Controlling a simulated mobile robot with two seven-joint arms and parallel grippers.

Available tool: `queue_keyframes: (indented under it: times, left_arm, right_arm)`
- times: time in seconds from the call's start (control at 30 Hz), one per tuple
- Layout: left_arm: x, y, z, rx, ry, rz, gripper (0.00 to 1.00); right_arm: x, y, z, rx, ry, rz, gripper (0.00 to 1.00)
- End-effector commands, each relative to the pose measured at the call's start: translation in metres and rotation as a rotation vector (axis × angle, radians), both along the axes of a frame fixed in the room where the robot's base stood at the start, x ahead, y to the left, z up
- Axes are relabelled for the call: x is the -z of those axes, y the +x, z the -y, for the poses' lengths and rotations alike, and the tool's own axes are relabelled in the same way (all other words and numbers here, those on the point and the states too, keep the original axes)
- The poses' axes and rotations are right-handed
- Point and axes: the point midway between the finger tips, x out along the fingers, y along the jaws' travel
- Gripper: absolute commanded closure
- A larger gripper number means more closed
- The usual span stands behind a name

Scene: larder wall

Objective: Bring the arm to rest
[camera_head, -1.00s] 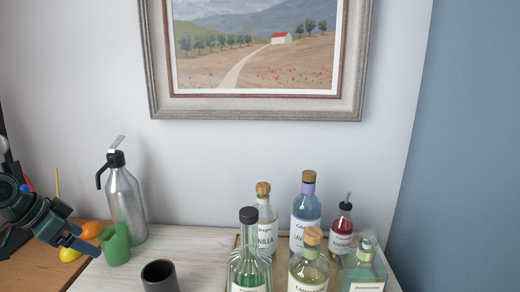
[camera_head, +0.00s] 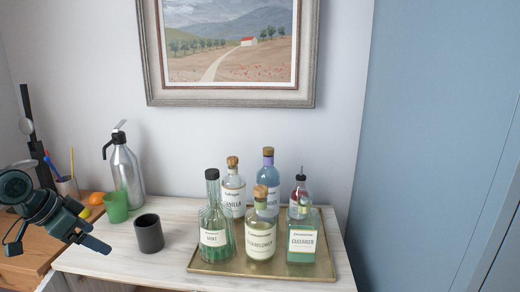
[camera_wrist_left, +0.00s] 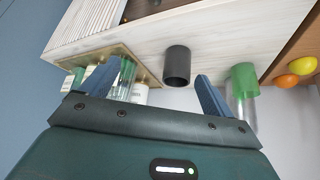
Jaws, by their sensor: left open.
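My left gripper (camera_head: 88,230) is at the left of the head view, in front of the dresser-like counter (camera_head: 180,215), with its fingers spread and nothing between them. A green cup (camera_head: 115,206) stands upright just beyond the fingers, apart from them as far as I can tell. In the left wrist view the two blue fingers of the gripper (camera_wrist_left: 155,90) are wide apart. A dark cup (camera_wrist_left: 177,65) shows beyond the gap, and the green cup (camera_wrist_left: 244,78) is to the right. My right gripper is not in view.
The dark cup (camera_head: 148,233) stands on the pale top. A gold tray (camera_head: 205,267) holds several bottles. A metal siphon (camera_head: 126,168) stands behind the green cup. Fruit and a utensil pot (camera_head: 67,187) sit on the wooden surface at left. A framed picture (camera_head: 232,101) hangs above.

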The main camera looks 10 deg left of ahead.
Motion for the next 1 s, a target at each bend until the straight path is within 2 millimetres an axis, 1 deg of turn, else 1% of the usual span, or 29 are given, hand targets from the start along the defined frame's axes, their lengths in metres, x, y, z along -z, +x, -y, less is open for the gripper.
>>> queue_keyframes:
  times: [0.07,0.1,0.17,0.2,0.27,0.3,0.37,0.4,0.47,0.5,0.57,0.6,0.67,0.7,0.8,0.9,1.0]
  left_arm:
    - [0.001,0.000,0.000,0.000,-0.001,-0.001,0.12]
    - [0.029,-0.001,0.008,-0.005,-0.006,-0.012,0.12]
    - [0.057,-0.002,0.016,-0.013,-0.006,-0.013,0.12]
    - [0.075,-0.003,0.021,-0.019,-0.004,-0.012,0.12]
    - [0.103,-0.007,0.032,-0.026,-0.004,-0.010,0.12]
    - [0.123,-0.011,0.041,-0.031,-0.004,-0.008,0.12]
    - [0.153,-0.018,0.057,-0.037,-0.009,0.001,0.12]
    - [0.175,-0.025,0.071,-0.043,-0.014,0.007,0.12]
    - [0.206,-0.038,0.095,-0.050,-0.025,0.023,0.12]
    - [0.226,-0.048,0.114,-0.055,-0.036,0.038,0.12]
    - [0.253,-0.067,0.147,-0.067,-0.056,0.068,0.12]
    - [0.266,-0.080,0.169,-0.077,-0.070,0.092,0.12]
    - [0.280,-0.098,0.202,-0.093,-0.094,0.134,0.12]
    - [0.285,-0.110,0.224,-0.106,-0.111,0.161,0.12]
    - [0.286,-0.134,0.269,-0.141,-0.147,0.233,0.12]
    - [0.278,-0.149,0.300,-0.173,-0.171,0.295,0.12]
    - [0.270,-0.157,0.317,-0.195,-0.184,0.336,0.12]
  right_arm:
    - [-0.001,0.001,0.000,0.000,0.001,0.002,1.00]
    - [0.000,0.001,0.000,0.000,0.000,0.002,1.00]
    - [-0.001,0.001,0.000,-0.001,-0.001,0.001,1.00]
    - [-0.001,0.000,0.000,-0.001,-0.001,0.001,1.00]
    - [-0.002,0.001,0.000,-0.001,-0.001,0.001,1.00]
    - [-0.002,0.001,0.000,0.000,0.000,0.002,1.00]
    - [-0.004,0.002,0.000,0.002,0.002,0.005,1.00]
    - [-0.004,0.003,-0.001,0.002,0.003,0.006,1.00]
    - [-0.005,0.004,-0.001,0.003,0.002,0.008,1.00]
    - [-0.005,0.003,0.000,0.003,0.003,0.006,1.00]
    - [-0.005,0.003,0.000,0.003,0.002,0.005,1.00]
    - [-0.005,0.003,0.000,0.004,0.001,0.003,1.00]
    - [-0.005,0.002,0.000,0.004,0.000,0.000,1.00]
    - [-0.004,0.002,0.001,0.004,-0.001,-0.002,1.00]
    - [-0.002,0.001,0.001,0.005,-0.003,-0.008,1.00]
    - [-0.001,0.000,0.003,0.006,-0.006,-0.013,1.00]
    - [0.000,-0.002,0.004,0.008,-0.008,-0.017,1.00]
